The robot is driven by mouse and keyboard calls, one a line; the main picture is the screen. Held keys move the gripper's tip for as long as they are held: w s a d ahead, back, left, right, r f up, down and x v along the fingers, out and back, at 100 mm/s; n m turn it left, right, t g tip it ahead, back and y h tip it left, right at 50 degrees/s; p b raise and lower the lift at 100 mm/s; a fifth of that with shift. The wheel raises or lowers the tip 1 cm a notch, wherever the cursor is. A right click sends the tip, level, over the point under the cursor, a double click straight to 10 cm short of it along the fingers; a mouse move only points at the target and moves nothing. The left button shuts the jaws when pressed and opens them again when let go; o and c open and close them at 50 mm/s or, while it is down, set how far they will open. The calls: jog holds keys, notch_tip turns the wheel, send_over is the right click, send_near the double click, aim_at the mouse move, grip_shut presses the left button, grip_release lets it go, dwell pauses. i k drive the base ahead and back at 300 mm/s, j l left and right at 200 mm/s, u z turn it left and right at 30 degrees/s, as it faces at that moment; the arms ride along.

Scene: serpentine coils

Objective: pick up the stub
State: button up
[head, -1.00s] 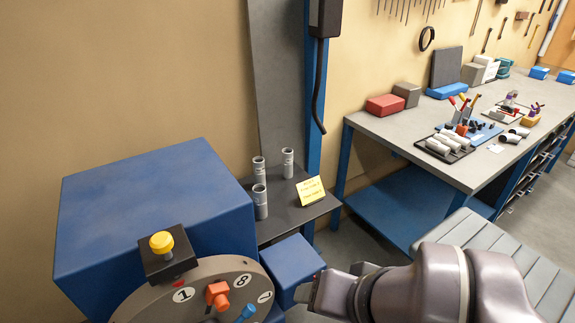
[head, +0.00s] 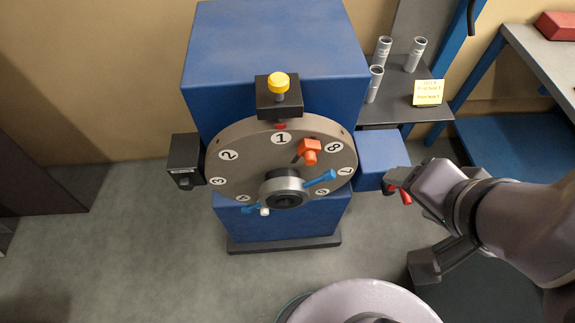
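Three short grey tubes stand upright on a small dark shelf (head: 390,112) at the upper right of the head view: one at the back left (head: 383,52), one at the back right (head: 415,55) and one in front (head: 374,85). They look alike, and I cannot tell which is the stub. My gripper (head: 396,190) is at the right, beside the small blue box (head: 380,157) and below the shelf, apart from the tubes. Small red and dark parts show at its tip. Its opening is too small and hidden to judge.
A blue machine (head: 280,45) carries a round numbered dial (head: 235,173) with an orange block (head: 310,150), blue handles and a yellow knob (head: 278,82) above. A yellow note (head: 428,92) stands at the shelf's front right. A workbench (head: 540,60) is at the right edge.

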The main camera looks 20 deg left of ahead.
aim_at(419, 45)
jog(key=i+l+z, duration=0.2)
jog(key=i+l, duration=0.2)
jog(key=i+l+z, duration=0.2)
jog(key=i+l, duration=0.15)
jog(key=i, duration=0.2)
